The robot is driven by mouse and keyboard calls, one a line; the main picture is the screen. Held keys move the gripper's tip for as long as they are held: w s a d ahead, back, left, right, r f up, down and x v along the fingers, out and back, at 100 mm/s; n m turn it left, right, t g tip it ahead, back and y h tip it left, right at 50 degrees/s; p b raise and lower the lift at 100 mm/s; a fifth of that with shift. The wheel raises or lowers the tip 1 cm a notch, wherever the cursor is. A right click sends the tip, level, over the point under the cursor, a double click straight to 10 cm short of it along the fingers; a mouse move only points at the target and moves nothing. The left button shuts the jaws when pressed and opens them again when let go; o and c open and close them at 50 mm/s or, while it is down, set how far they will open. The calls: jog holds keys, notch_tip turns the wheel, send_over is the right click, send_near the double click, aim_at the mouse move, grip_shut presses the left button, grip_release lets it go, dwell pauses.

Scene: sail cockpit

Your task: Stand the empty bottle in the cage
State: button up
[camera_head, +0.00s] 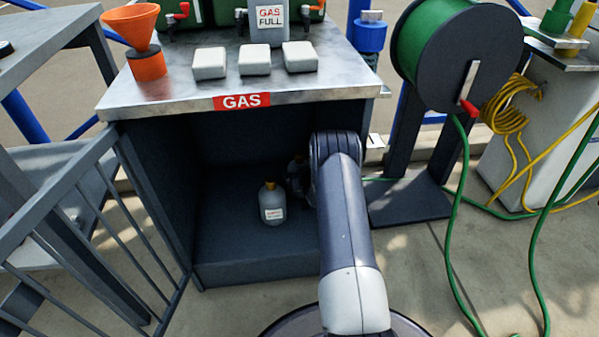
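The cage (232,258) is a dark cabinet under a steel counter, marked with a red GAS sign (241,101). Its barred door (95,205) stands open to the left. A small grey bottle (272,207) with a yellow cap and a white label with red print stands upright on the cage floor. The print is too small to read surely. My arm reaches into the cage from the front right. My gripper (297,178) is a dark shape just right of the bottle, mostly hidden by my arm and shadow. Its fingers cannot be made out, nor whether they touch the bottle.
On the counter stand a grey GAS FULL bottle (269,24), an orange funnel (136,38) and three pale blocks (254,61). A hose reel (436,45) stands to the right, with green hose (455,215) hanging to the ground. Open floor lies in front.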

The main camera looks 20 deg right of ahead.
jog(key=shift+r, duration=0.1)
jog(key=p+v, duration=0.3)
jog(key=v, duration=0.4)
jog(key=shift+s+r, duration=0.15)
jog(key=shift+s, duration=0.1)
jog(key=shift+c, duration=0.3)
dwell(0.9)
